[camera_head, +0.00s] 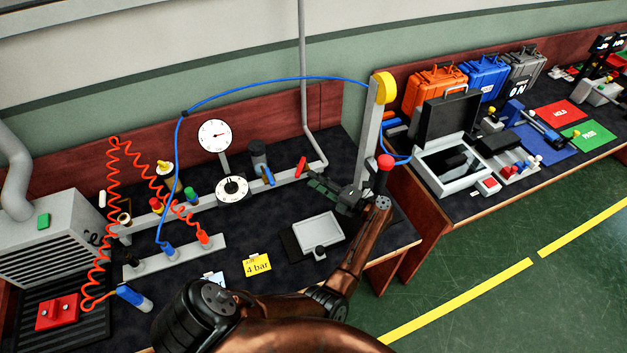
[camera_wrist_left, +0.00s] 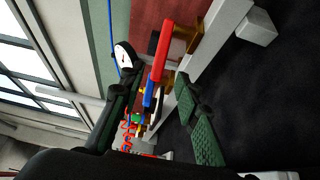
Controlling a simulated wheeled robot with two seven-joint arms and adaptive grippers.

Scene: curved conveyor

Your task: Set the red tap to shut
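The red tap (camera_head: 301,167) has a red lever on the grey pipe (camera_head: 286,178) near its right end. In the head view the lever slants up to the right, at an angle to the pipe's run. In the left wrist view the red lever (camera_wrist_left: 162,58) stands ahead, beyond the fingertips. My left gripper (camera_head: 316,190) is open, just right of and nearer than the tap, and apart from it. Its two green-padded fingers (camera_wrist_left: 160,104) are spread with nothing between them at the tips. My right gripper is not in view.
A blue lever (camera_head: 267,176) sits left of the red one on the pipe. A gauge (camera_head: 214,135) and a dial (camera_head: 232,189) stand farther left. A grey post (camera_head: 371,130) with a yellow top rises on the right. A grey tray (camera_head: 318,229) lies in front.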

